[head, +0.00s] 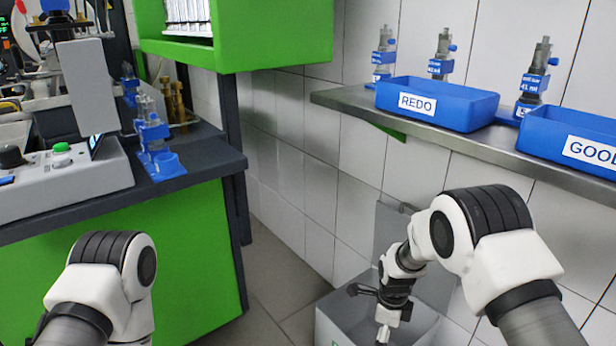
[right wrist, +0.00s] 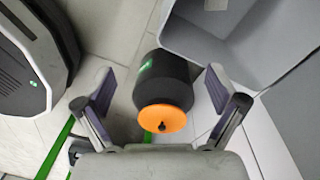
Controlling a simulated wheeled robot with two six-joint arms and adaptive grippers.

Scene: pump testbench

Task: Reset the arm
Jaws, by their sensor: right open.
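My right arm (head: 480,235) reaches down over the grey bin on the floor. My right gripper (head: 383,333) hangs low at the bin in the head view. In the right wrist view its two fingers (right wrist: 160,88) are spread wide apart with nothing held between them. My left arm (head: 105,280) shows only as a bent white joint at the lower left. My left gripper is out of the picture.
The grey bin (right wrist: 212,35) is close to my right gripper. A steel wall shelf (head: 340,97) carries the blue REDO box (head: 450,108), the blue GOOD box (head: 560,130) and several pumps. The green bench (head: 150,255) with the grey test device (head: 85,185) stands left.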

